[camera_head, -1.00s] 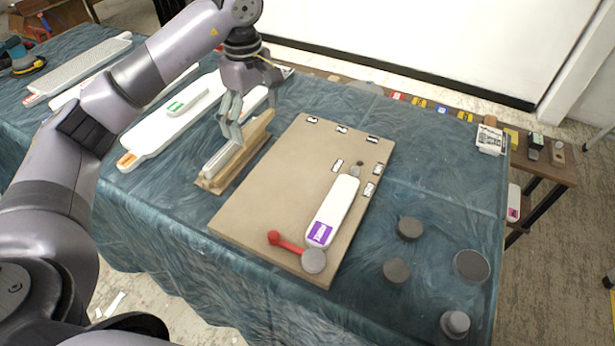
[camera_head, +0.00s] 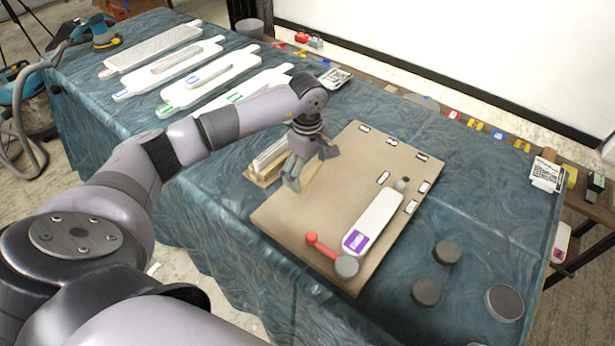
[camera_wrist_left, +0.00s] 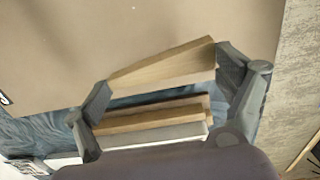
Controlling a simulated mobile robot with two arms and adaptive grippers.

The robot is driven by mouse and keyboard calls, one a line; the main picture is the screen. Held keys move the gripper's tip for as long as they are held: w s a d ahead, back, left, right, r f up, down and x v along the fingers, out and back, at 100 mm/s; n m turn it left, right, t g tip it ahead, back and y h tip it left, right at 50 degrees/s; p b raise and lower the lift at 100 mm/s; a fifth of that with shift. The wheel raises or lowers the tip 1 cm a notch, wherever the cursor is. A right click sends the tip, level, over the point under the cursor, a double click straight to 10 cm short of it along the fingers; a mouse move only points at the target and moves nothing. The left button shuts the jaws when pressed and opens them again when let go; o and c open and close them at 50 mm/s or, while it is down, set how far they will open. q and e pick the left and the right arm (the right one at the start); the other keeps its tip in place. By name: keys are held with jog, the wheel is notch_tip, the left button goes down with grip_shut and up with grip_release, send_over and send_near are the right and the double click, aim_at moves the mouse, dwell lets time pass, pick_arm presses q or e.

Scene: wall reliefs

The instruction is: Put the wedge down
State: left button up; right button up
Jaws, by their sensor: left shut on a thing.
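The wedge (camera_wrist_left: 165,70) is a light wooden piece, taller at one end, in the left wrist view. My left gripper (camera_wrist_left: 162,74) is shut on it, with a finger at each end. In the head view my left gripper (camera_head: 296,174) is over the left edge of the brown board (camera_head: 335,190), and its fingers mostly hide the wedge. I cannot tell whether the wedge touches the board. A wooden stand (camera_head: 262,181) with a pale bar is just left of the gripper; it also shows in the wrist view (camera_wrist_left: 150,119). My right gripper is not in view.
On the board lie a white bar with a purple label (camera_head: 375,222), a red-handled tool (camera_head: 322,246) and small tags. Several dark discs (camera_head: 447,252) are to the right. Long white boards (camera_head: 212,82) lie at the back left. The board's middle is clear.

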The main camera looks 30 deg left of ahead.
aim_at(307, 173)
pick_arm(q)
notch_tip(307, 173, down, 4)
jog(key=shift+r, duration=0.2)
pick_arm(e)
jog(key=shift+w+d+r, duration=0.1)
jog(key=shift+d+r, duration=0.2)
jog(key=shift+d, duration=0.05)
pick_arm(q)
jog(key=shift+f, duration=0.2)
jog(key=o, duration=1.2)
jog(key=shift+c, duration=0.2)
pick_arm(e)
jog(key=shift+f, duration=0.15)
pick_arm(q)
jog(key=shift+r, duration=0.1)
